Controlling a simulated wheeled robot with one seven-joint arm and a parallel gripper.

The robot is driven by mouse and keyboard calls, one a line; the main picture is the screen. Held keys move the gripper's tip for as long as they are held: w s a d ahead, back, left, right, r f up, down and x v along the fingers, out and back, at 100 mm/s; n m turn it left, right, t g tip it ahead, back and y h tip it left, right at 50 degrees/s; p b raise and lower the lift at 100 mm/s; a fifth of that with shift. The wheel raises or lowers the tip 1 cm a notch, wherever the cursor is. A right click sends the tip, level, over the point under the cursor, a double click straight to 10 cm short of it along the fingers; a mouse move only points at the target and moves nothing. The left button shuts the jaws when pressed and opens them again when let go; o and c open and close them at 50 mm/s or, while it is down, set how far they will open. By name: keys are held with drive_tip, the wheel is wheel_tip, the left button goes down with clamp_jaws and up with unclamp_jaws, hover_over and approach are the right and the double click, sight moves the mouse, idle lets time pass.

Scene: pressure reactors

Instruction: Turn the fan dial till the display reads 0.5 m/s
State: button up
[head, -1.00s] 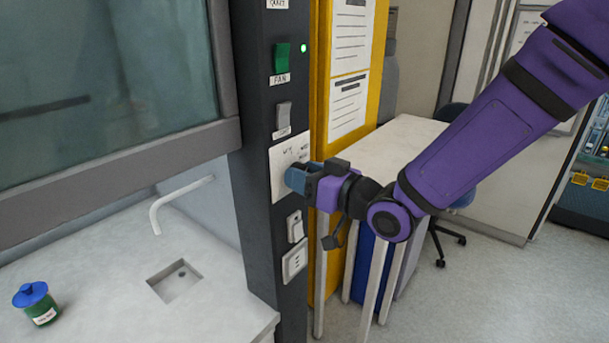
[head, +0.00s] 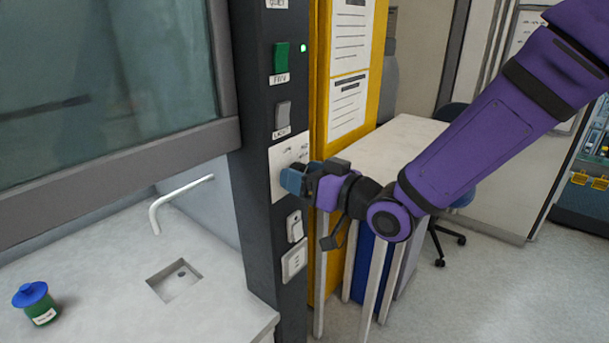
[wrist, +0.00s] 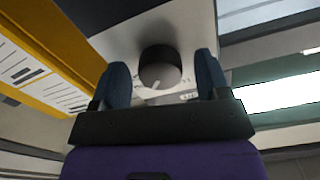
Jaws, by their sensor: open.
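The fan dial (wrist: 160,68) is a dark round knob with a pale pointer line, on a light plate in the wrist view. My gripper (wrist: 163,76) is open, with one blue finger on each side of the dial; I cannot tell whether they touch it. In the head view my gripper (head: 294,181) is at the white plate (head: 281,160) on the dark post, and it hides the dial. Printed marks show on the plate, too small to read. No display reading is legible in either view.
Above the plate on the dark post (head: 258,110) are a green switch (head: 281,57) labelled FAN and a grey switch (head: 283,114); sockets (head: 294,259) sit below. The hood sash (head: 110,165) is at left. A yellow cabinet (head: 320,80) and white table (head: 400,140) stand close behind.

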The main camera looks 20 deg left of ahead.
drive_tip(key=shift+d, duration=0.1)
drive_tip(key=v, duration=1)
drive_tip(key=shift+s+d, duration=0.2)
drive_tip(key=shift+d, duration=0.05)
drive_tip(key=shift+w, duration=0.1)
drive_tip(key=w+d+r+m+t+h, duration=0.2)
drive_tip(key=d+h, duration=0.4)
drive_tip(key=d, duration=0.4)
drive_tip(key=w+d+r+m+t+h, duration=0.2)
drive_tip(key=d+r+m+h, duration=0.1)
drive_tip(key=d+h, duration=0.55)
drive_tip(key=s+d+r+m+g+h, duration=0.1)
drive_tip(key=s+d+r+m+g, duration=0.1)
drive_tip(key=s+d, duration=0.6)
drive_tip(key=s+d+r+m+g+h, duration=0.1)
drive_tip(key=s+d+r+m+g, duration=0.1)
drive_tip(key=s+d, duration=0.6)
drive_tip(key=s+m+g, duration=0.1)
drive_tip(key=s+m, duration=0.1)
drive_tip(key=s, duration=0.1)
drive_tip(key=shift+d+g, duration=0.2)
drive_tip(key=shift+g, duration=0.1)
drive_tip(key=shift+w, duration=0.1)
idle(1.7)
